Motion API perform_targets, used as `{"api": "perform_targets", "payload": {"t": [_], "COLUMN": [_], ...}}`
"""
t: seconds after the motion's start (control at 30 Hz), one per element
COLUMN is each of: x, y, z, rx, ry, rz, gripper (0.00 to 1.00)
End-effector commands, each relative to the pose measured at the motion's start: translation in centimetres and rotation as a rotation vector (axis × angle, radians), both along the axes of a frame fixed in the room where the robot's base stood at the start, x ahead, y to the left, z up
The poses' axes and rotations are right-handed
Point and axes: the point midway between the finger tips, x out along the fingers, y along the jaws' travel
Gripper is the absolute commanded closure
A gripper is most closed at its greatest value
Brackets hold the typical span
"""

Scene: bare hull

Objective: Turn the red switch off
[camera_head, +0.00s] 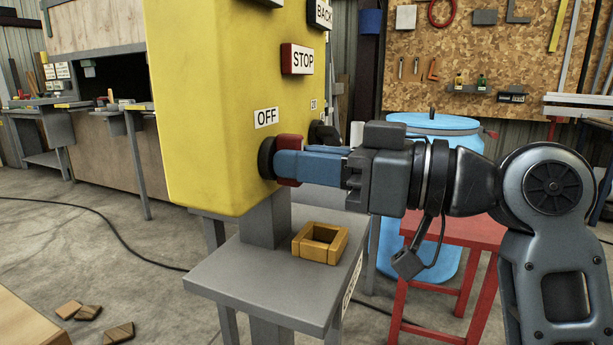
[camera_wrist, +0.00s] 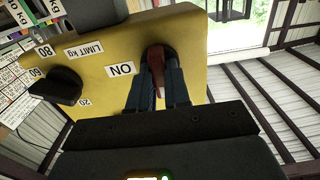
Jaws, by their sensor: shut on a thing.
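The red switch (camera_head: 291,144) sits on a round black base on the yellow control box (camera_head: 205,110), below and right of the OFF label (camera_head: 266,117). My gripper (camera_head: 290,167) reaches it from the right with blue fingers, shut on the switch. In the wrist view, the red switch (camera_wrist: 158,78) shows between the two fingers of my gripper (camera_wrist: 158,82), beside the ON label (camera_wrist: 122,69). The fingers hide part of the switch, so its exact angle is hard to tell.
A red STOP button (camera_head: 300,59) is above the switch. A black dial (camera_wrist: 58,86) is beside the LIMIT KG label. Below, a grey stand (camera_head: 250,280) bears a small yellow square frame (camera_head: 321,243). A red stool (camera_head: 455,232) and blue barrel (camera_head: 440,128) stand behind my arm.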

Motion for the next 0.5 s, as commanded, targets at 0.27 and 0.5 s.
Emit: {"api": "perform_targets", "payload": {"t": [0.27, 0.5], "x": [0.00, 0.00], "y": [0.21, 0.22], "z": [-0.13, -0.11], "rx": [-0.014, -0.015], "ry": [-0.030, -0.031], "rz": [0.003, 0.003], "gripper": [1.00, 1.00]}}
